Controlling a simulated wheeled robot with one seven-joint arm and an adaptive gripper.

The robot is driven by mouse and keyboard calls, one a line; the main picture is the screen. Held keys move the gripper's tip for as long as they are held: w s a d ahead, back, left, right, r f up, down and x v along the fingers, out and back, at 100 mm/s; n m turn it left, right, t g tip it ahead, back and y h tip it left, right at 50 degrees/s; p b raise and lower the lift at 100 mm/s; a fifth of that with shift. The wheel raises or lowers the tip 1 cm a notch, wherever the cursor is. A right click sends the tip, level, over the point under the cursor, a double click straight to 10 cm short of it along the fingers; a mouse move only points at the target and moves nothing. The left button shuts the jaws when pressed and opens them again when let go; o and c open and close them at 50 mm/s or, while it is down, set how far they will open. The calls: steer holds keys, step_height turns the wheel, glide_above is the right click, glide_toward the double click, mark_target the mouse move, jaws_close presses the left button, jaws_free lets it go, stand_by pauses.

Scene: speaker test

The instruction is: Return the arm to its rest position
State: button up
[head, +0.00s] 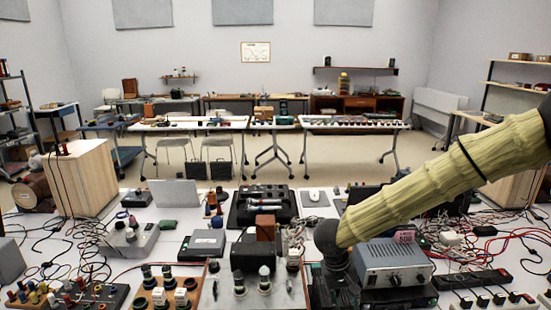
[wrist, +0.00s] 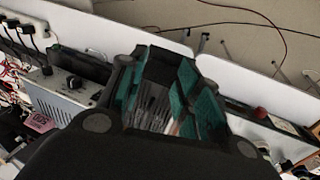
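My arm enters the head view from the right, with a yellow-green sleeve, and bends down at a dark joint. Below it, my gripper (head: 335,290) is low among the bench clutter, left of a grey power supply unit (head: 393,263) and partly cut off by the frame edge. In the wrist view, my gripper (wrist: 160,95) shows dark with teal finger parts standing apart. Grey, streaked material shows between them; I cannot make out what it is, and no held object is clear.
The crowded white bench (head: 205,222) holds a black tray (head: 240,213), a wooden speaker cabinet (head: 82,180), a laptop (head: 174,193) and several loose cables. A power strip (head: 470,280) lies at the right. Bare floor (head: 340,160) lies beyond the bench, before farther tables.

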steer(key=s+d+f+t, duration=0.1)
steer(key=s+d+f, duration=0.1)
steer(key=s+f, duration=0.6)
steer(key=s+d+f+t, duration=0.2)
steer(key=s+d+f, duration=0.1)
steer(key=f, duration=1)
steer(key=s+f+g+y, duration=0.1)
steer(key=s+f, duration=0.3)
steer(key=s, duration=0.8)
steer(key=s+f+g+y, duration=0.2)
steer(key=s+f, duration=0.3)
steer(key=s, duration=0.7)
steer(key=shift+s+a+m+b, duration=0.25)
steer(key=shift+a+m+b, duration=0.1)
steer(key=shift+b, duration=0.1)
